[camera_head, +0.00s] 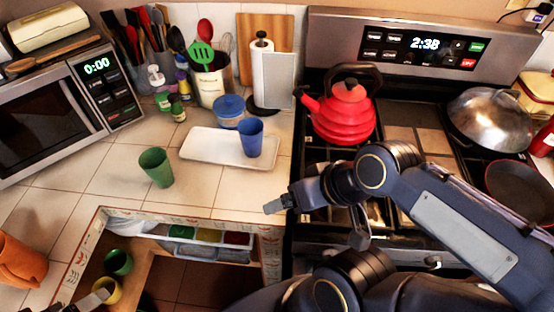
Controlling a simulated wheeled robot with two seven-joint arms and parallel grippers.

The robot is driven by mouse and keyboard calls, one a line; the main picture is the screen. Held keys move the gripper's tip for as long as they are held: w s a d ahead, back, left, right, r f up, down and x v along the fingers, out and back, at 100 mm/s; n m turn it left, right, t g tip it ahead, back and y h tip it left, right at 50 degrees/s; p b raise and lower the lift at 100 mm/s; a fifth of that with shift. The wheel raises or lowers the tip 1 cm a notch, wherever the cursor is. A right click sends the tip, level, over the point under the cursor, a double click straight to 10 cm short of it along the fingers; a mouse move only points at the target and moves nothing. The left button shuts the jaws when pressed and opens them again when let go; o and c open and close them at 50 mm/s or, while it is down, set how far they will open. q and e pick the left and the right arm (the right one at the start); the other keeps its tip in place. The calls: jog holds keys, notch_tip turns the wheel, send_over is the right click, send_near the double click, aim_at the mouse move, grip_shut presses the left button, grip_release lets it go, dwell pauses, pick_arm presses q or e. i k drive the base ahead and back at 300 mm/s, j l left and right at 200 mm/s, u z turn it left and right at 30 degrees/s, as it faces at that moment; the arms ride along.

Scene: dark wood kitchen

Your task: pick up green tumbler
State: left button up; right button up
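A green tumbler (156,168) stands upright on the tiled counter, left of the white tray. A second green cup (118,262) is lower down, in the open area below the counter edge, beside a yellow cup (106,290). My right gripper (273,207) is over the counter's front edge near the stove, to the right of the green tumbler and apart from it. It is seen side-on, so its opening is unclear. Part of my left gripper (92,299) shows at the bottom left by the yellow cup; most of it is cut off.
A blue tumbler (250,138) stands on the white tray (208,150). A blue-lidded container (230,112) and utensil holder (210,84) stand behind. A microwave (50,110) is at the left, an orange cloth-like item (18,262) at lower left, a red kettle (342,112) on the stove.

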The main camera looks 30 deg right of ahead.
aim_at(155, 162)
jog(key=i+j+z, duration=0.2)
jog(key=z, duration=0.2)
jog(key=i+j+z, duration=0.15)
jog(key=j+z, duration=0.25)
jog(key=i+j+z, duration=0.1)
jog(key=j+z, duration=0.25)
